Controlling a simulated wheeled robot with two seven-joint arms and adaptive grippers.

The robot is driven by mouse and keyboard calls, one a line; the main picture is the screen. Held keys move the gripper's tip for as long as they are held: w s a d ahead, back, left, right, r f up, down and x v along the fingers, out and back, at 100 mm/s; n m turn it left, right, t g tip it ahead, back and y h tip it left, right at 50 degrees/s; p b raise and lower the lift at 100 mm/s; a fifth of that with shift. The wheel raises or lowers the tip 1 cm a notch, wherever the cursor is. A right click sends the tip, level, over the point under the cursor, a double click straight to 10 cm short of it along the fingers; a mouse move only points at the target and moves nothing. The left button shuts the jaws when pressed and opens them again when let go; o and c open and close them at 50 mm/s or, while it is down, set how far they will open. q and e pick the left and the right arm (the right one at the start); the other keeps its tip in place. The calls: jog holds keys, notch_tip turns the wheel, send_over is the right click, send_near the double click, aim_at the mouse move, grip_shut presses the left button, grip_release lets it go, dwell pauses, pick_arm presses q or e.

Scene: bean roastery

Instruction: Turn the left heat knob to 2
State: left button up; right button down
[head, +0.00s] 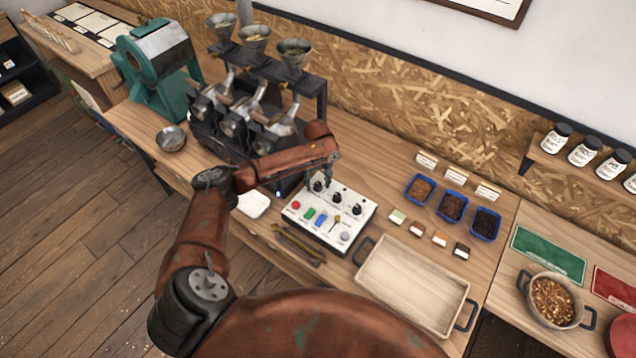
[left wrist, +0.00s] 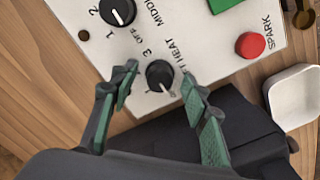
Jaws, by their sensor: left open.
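The white control panel (head: 316,222) lies on the bench with three black knobs in a row. The left heat knob (left wrist: 160,75) is black and round, and its white pointer line is toward the lower right in the left wrist view. A "3" is printed by it; its other marks are hidden or hard to read. My left gripper (left wrist: 159,77) is open, with one green-padded finger on each side of this knob; contact cannot be told. In the head view my left gripper (head: 325,178) hangs over the panel's back left corner. My right gripper is out of view.
The middle knob (left wrist: 117,12) is close by. A red spark button (left wrist: 250,45) and coloured switches are on the panel. The roaster with three funnels (head: 240,115) stands behind left. A wooden tray (head: 410,285) and blue bins (head: 452,206) are at right.

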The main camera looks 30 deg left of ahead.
pick_arm(q)
jog(key=shift+c, duration=0.5)
jog(key=c, duration=1.1)
jog(key=shift+o, duration=0.2)
